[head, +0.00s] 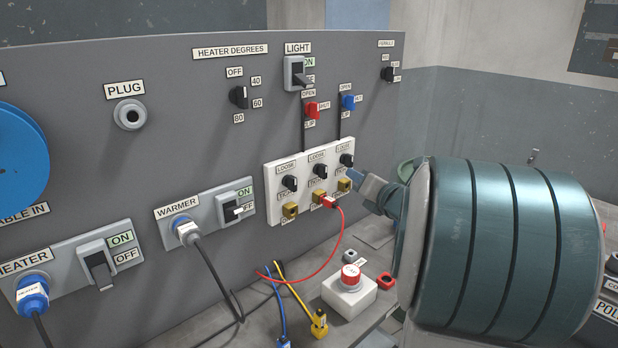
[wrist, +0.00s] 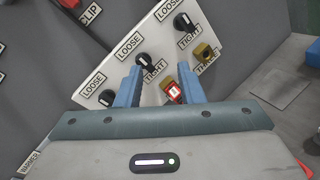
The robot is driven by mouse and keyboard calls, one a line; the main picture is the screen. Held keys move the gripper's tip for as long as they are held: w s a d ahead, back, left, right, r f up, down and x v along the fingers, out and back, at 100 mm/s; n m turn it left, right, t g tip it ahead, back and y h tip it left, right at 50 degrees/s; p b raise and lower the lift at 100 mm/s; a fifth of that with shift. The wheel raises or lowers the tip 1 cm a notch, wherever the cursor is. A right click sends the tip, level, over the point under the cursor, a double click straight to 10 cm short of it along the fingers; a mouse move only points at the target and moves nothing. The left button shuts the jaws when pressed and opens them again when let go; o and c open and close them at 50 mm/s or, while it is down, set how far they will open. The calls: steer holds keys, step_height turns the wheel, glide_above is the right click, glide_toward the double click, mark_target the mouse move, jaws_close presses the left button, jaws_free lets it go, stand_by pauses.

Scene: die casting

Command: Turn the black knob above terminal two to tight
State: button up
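A white terminal board (head: 275,190) on the grey panel carries three black knobs, each labelled LOOSE above and TIGHT below. The middle knob (head: 320,170) is above the second brass terminal, where a red plug (head: 327,202) with a red cable sits. In the wrist view the middle knob (wrist: 145,60) is just beyond my left-hand fingertip, and the red plug (wrist: 173,91) shows between the fingers. I cannot tell the knob's exact setting. My gripper (head: 366,187) is open and empty, right of the board near the third knob (head: 347,160); it also shows in the wrist view (wrist: 162,75).
Red (head: 312,110) and blue (head: 348,102) clip levers sit above the board. A white box with a red button (head: 351,280), yellow and blue plugs and loose cables lie on the bench below. The WARMER switch (head: 230,207) is left of the board.

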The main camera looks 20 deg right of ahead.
mark_target(326, 171)
steer(key=w+a+n+y, duration=0.1)
steer(key=w+n+y, duration=0.1)
steer(key=w+n, duration=0.1)
steer(key=w+a+f+n+y+p, duration=0.1)
steer(key=w+n+y, duration=0.1)
steer(key=w+n, duration=0.1)
steer(key=w+a+f+n+y+p, duration=0.1)
steer(key=w+n+y, duration=0.1)
steer(key=w+n, duration=0.2)
steer(key=shift+w+a+n, duration=0.1)
steer(key=shift+a+n, duration=0.3)
jaws_close()
